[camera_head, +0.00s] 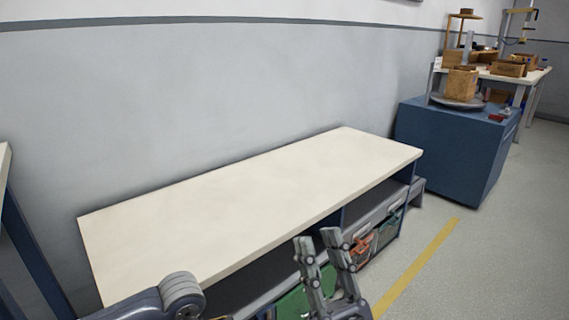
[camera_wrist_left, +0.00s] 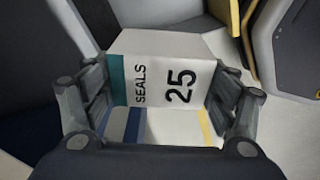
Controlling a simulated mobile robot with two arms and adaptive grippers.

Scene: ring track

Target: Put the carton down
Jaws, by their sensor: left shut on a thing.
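A white carton (camera_wrist_left: 165,83) with a teal band and the print "SEALS 25" fills the middle of the left wrist view. My left gripper (camera_wrist_left: 160,100) is shut on it, with a finger on each side. The carton and the left gripper's fingers do not show in the head view; only part of my left arm shows at its bottom left. My right gripper (camera_head: 318,242) is empty at the bottom centre of the head view, in front of the bench, with its fingers apart.
A long bench with a bare cream top (camera_head: 240,205) stands along the wall. Its lower shelf holds bins, one orange-red (camera_head: 360,251) and one green (camera_head: 300,300). A blue cabinet (camera_head: 450,150) at the right bears a wooden box (camera_head: 461,83). A yellow floor line (camera_head: 415,268) runs at the right.

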